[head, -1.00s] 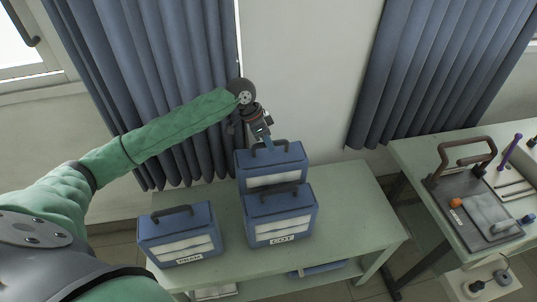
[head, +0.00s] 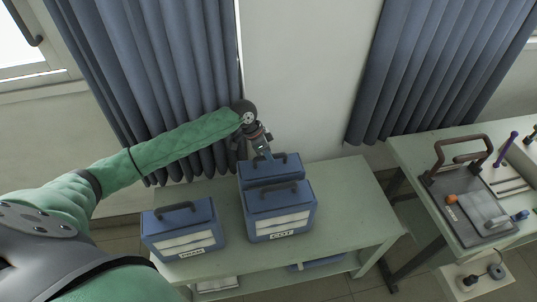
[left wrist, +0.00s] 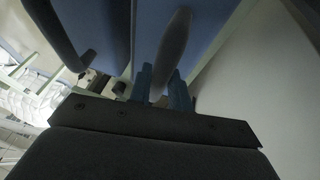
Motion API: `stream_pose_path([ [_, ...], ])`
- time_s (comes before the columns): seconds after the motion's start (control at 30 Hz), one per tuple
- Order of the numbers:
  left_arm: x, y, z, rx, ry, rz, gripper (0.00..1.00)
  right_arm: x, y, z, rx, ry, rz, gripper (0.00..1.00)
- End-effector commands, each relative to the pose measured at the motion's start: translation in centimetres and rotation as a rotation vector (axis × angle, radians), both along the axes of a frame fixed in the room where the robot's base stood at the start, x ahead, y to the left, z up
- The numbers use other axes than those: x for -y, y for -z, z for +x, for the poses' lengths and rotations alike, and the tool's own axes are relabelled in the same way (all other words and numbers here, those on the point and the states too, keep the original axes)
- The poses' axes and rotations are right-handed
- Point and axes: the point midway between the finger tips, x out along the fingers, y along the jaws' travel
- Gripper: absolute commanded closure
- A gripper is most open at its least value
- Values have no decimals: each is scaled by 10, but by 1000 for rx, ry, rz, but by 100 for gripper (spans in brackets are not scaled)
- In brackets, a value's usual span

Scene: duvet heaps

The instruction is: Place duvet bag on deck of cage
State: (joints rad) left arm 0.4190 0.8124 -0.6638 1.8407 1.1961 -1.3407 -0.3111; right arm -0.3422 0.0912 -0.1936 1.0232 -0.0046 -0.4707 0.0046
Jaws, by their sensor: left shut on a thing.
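Three blue duvet bags with dark top handles stand on a green table (head: 345,205). The rear bag (head: 262,172) is mostly hidden behind the bag labelled COT (head: 280,212), so its label does not show. A third bag (head: 182,232), its label seeming to read PRAM, stands at the left. My left gripper (head: 265,153) is shut on the rear bag's handle from above. In the left wrist view its blue fingers (left wrist: 161,88) are on either side of the handle (left wrist: 172,50). I cannot make out a cage. My right gripper is not in view.
A second green table (head: 405,150) at the right holds a dark board (head: 475,205) with a brown handle and small tools. Blue curtains (head: 150,80) and a white wall stand close behind. The right part of the bag table is clear.

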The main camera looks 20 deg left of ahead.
Motion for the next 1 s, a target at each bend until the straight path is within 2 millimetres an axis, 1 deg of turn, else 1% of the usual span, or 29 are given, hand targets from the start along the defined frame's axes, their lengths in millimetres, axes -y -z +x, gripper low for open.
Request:
stream_pose_path([
  [0.13,0,1,0,1,0,-1,100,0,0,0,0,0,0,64],
  [0.17,0,2,0,0,0,0,75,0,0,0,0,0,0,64],
  [0.23,0,2,0,0,0,0,61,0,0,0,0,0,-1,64],
  [0.27,0,2,0,0,0,0,59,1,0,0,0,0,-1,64],
  [0.53,0,1,0,0,0,0,59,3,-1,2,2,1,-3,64],
  [0.67,-3,-4,0,1,0,1,59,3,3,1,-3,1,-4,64],
  [0.7,-5,-8,0,0,0,1,59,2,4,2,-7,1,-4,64],
  [0.77,-8,-14,-1,1,0,1,59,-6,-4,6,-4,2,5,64],
  [0.8,-11,-20,-1,2,0,1,59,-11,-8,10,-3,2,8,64],
  [1.0,-28,-55,-4,1,0,2,59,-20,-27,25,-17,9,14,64],
])
